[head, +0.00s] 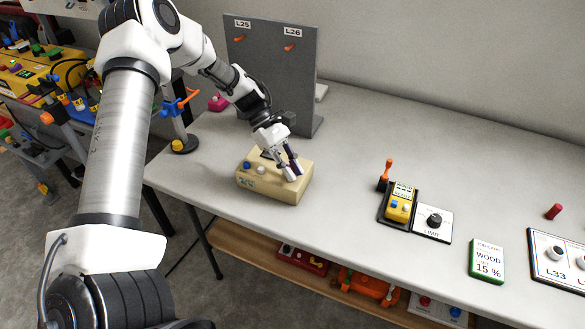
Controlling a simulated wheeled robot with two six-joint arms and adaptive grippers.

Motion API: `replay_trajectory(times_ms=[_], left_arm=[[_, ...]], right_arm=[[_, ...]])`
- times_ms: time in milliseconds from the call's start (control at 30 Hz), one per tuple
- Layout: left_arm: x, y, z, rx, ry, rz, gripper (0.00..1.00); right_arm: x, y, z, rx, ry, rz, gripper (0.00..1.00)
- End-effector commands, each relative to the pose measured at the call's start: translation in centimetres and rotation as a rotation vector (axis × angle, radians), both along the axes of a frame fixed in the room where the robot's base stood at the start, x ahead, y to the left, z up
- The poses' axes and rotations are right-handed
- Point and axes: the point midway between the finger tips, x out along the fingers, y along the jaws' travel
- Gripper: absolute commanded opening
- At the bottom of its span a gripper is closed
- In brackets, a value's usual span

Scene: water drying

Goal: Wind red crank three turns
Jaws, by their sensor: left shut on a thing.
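My left gripper (292,170) comes down from the upper left over the right part of a tan box (272,190) near the table's front edge. Its fingers are shut on a small part at the top of the box, which they mostly hide. I cannot make out a red crank there. The box has a blue knob (247,165) and a white knob (262,170) on top. A red-orange upright handle (387,168) stands farther right, apart from the gripper. My right gripper is not in view.
A grey panel (270,60) marked L25 and L26 stands behind the box. To the right are a yellow device (400,205), a LIMIT dial plate (433,222), a green WOOD card (487,260) and a red peg (553,211).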

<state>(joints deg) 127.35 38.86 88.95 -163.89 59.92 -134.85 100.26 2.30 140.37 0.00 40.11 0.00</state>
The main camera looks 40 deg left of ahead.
Motion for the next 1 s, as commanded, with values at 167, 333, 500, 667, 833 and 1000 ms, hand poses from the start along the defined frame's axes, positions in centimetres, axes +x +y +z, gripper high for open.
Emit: replay_trajectory(times_ms=[167, 333, 500, 667, 833, 1000], left_arm=[[0.04, 0.0, 0.04, 0.0, -0.001, -0.001, 0.0], [0.04, 0.0, 0.04, 0.0, -0.001, 0.0, 0.0], [0.03, -0.01, 0.04, 0.0, -0.001, 0.0, 0.42], [0.01, -0.01, 0.02, -0.001, 0.0, 0.0, 0.42], [0.01, -0.01, 0.02, -0.001, 0.0, 0.0, 0.42], [0.01, -0.01, 0.64, -0.001, 0.0, 0.0, 0.42]], right_arm=[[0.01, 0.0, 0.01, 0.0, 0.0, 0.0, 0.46], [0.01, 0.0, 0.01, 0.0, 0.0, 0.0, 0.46], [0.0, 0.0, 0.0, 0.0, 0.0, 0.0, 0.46], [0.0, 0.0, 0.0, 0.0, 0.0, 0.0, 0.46], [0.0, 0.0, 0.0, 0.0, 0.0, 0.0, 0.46], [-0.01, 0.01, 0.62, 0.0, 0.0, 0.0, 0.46]])
